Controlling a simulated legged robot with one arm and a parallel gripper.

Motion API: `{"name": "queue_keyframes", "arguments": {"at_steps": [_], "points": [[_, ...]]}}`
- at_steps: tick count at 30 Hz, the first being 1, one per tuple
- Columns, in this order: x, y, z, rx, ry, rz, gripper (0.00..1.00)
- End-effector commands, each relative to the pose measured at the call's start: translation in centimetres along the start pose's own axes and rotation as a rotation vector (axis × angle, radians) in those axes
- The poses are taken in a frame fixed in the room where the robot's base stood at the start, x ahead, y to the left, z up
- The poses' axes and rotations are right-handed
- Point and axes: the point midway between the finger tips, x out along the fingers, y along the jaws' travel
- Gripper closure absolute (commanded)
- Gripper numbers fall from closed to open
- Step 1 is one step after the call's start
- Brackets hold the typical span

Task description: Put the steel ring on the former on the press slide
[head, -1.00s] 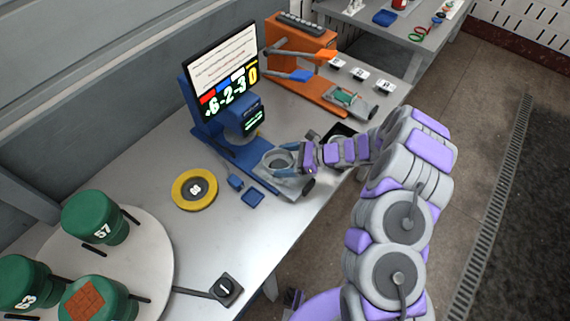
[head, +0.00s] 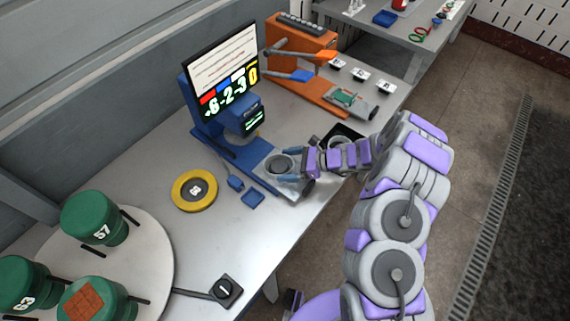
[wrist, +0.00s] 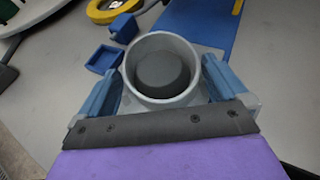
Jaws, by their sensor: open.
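The steel ring (wrist: 163,99) is a grey open cylinder. In the wrist view it stands around the dark round former (wrist: 163,72), with a gap between them. The ring also shows in the head view (head: 279,174), above the grey plate of the press slide (head: 262,176). My gripper (wrist: 161,88) is open, with one blue finger on each side of the ring. Both fingers look apart from its wall. In the head view my gripper (head: 290,165) is low at the slide. The ring's lower edge and its contact with the plate are hard to make out.
The blue press (head: 228,135) with its screen stands behind the slide. A yellow disc (head: 187,203) and a small blue tray (head: 253,198) lie to the left. A black tray (head: 352,133) and an orange device (head: 310,90) are to the right. Green cylinders stand front left.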

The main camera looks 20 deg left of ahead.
Motion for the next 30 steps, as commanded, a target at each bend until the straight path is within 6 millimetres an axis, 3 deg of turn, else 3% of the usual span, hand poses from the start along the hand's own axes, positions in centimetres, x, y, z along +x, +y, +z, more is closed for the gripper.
{"name": "queue_keyframes", "arguments": {"at_steps": [9,15,21,30], "points": [[-6.7,-0.1,0.0,0.001,0.001,-0.007,0.00],[-9.6,0.0,0.0,0.002,0.000,-0.003,0.00],[-10.8,0.1,0.0,0.002,0.000,0.000,0.00],[-10.9,0.2,0.6,-0.014,0.001,0.007,0.00]]}}
